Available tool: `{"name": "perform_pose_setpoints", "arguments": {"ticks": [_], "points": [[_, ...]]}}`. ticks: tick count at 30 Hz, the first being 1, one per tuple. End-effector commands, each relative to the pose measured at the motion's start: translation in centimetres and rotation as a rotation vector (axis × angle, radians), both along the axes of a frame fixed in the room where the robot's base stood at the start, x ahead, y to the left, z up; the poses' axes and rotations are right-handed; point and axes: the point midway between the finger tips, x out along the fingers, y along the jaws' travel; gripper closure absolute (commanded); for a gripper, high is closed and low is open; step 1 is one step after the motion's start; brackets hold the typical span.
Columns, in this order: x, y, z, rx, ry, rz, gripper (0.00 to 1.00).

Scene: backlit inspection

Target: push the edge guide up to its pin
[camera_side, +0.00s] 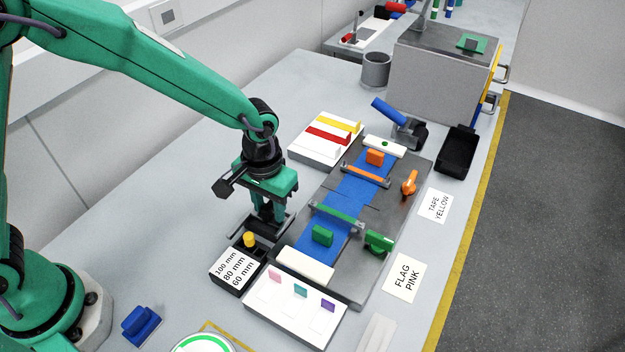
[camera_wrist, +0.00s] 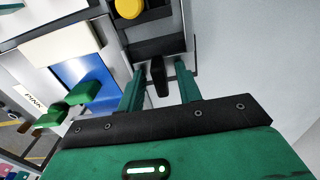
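My gripper (camera_side: 268,216) is low over the far end of a black slotted block, beside the grey plate. In the wrist view my gripper (camera_wrist: 158,82) has its two green fingers apart, one each side of a dark upright tab (camera_wrist: 158,74), with visible gaps. The tab appears to belong to the edge guide, a dark crosspiece. A yellow round pin (camera_side: 249,239) stands in the block on the near side of the gripper, apart from the crosspiece. It also shows at the top of the wrist view (camera_wrist: 129,8). The fingers partly hide the guide in the side view.
A label with 100, 80 and 60 mm (camera_side: 236,268) lies at the block's near end. The grey plate (camera_side: 400,215) carries a blue strip (camera_side: 345,206) and green and orange clamps. A flag tray (camera_side: 290,310) lies in front. Bare bench is left of the gripper.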

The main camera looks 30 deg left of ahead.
Motion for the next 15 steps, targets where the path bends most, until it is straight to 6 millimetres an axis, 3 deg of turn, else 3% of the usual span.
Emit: {"name": "perform_pose_setpoints", "arguments": {"ticks": [5,11,15], "points": [[-0.01,0.01,-0.01,0.0,0.0,0.0,0.65],[-0.01,0.01,0.0,0.0,0.001,0.0,1.0],[-0.01,-0.04,0.01,0.0,0.001,0.0,1.0]]}}
